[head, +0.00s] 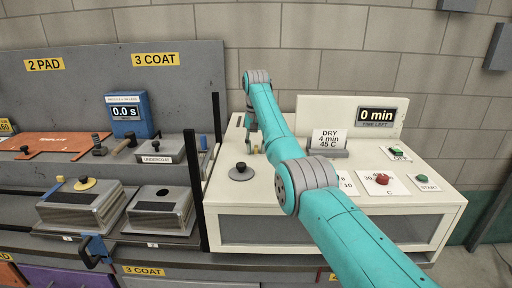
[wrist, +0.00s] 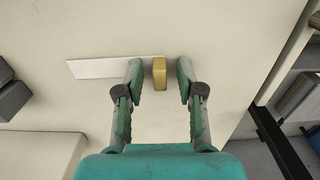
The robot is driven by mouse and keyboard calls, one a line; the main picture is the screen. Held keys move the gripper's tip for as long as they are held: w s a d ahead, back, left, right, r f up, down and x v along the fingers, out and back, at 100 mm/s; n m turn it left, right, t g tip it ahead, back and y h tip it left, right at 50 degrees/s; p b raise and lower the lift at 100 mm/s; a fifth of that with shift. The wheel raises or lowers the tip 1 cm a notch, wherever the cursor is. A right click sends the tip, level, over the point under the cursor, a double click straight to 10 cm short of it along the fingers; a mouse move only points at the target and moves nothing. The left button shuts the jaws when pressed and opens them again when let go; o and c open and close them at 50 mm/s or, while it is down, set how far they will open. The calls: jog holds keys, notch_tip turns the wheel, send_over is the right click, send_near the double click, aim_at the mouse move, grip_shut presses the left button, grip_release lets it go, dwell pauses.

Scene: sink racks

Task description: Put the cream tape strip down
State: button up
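My gripper (wrist: 160,78) points down over the cream top of the drying unit, with its two fingers apart. A small yellow-tan block (wrist: 160,74) lies between the fingertips in the wrist view, with a gap on each side. A thin, pale flat strip (wrist: 105,68) lies on the cream surface and reaches from the left to near the block. I cannot tell whether the strip and the block are joined, or which is the tape strip. In the head view my gripper (head: 252,143) is small and partly hidden by my arm.
The drying unit (head: 235,203) has a grey disc with a black knob (head: 241,172) on its top. A DRY sign (head: 328,140), a red button (head: 382,179) and green switches stand to the right. Lidded grey boxes (head: 80,208) and a dark post (head: 201,190) stand left.

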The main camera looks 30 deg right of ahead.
notch_tip(320, 180, up, 12)
dwell(0.6)
jog(key=shift+r, duration=0.1)
